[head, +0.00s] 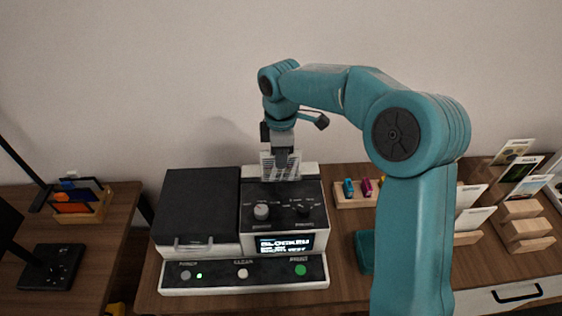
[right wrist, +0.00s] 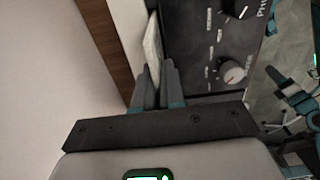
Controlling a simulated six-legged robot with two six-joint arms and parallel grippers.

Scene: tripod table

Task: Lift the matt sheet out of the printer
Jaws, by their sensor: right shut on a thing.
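The printer (head: 285,207) is a black and white machine with knobs, a small lit screen and a row of buttons along its front. A pale sheet (head: 293,168) stands up at the slot at the back of its right part. My right gripper (head: 281,164) comes down from above and is shut on this sheet. In the right wrist view the pale sheet (right wrist: 153,50) runs between the two grey fingertips of my right gripper (right wrist: 158,75), beside the dark panel with knobs. I cannot tell whether the sheet's lower edge is still in the slot. My left gripper is not in view.
A black lidded box (head: 198,205) forms the printer's left part. A wooden rack with small coloured pieces (head: 349,189) stands right of it. Wooden holders with cards (head: 520,208) stand at the far right. A card tray (head: 80,205) is on the left table, across a gap.

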